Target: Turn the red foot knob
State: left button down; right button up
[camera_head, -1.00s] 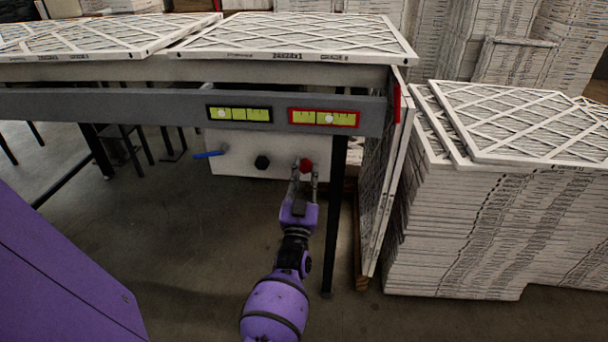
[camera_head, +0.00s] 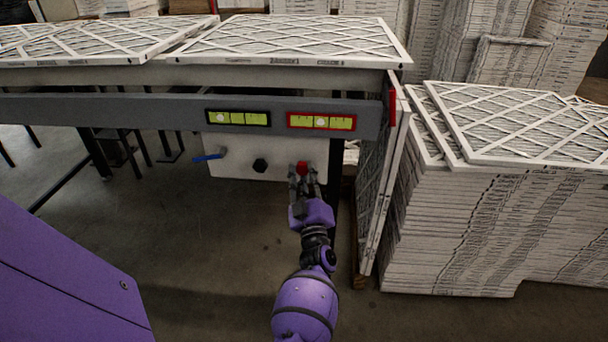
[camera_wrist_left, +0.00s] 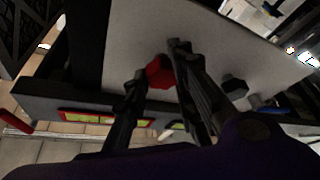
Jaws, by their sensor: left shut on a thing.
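The red foot knob (camera_head: 302,168) sticks out from the white panel under the table, right of a black knob (camera_head: 261,165) and a blue lever (camera_head: 208,157). My left gripper (camera_head: 303,180) reaches up from below, shut on the red knob with a finger on either side. In the left wrist view the red knob (camera_wrist_left: 159,72) sits between the two dark fingers, which partly cover it. The black knob (camera_wrist_left: 234,87) shows to its right there. My right gripper is in neither view.
The table's grey rail (camera_head: 170,110) carries a black-framed level (camera_head: 238,118) and a red-framed level (camera_head: 321,122). A dark table leg (camera_head: 334,185) and leaning filters (camera_head: 382,190) stand close right of my gripper. Stacked filters (camera_head: 460,230) fill the right side.

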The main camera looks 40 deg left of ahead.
pick_arm(q)
jog(key=shift+w+d, duration=0.2)
jog(key=shift+d, duration=0.2)
jog(key=c, duration=1.6)
grip_release()
jog(key=shift+r, duration=0.1)
jog(key=shift+s, duration=0.1)
jog(key=v, duration=1.1)
jog(key=shift+s+d, duration=0.2)
jog(key=shift+s, duration=0.15)
jog(key=shift+c, duration=0.4)
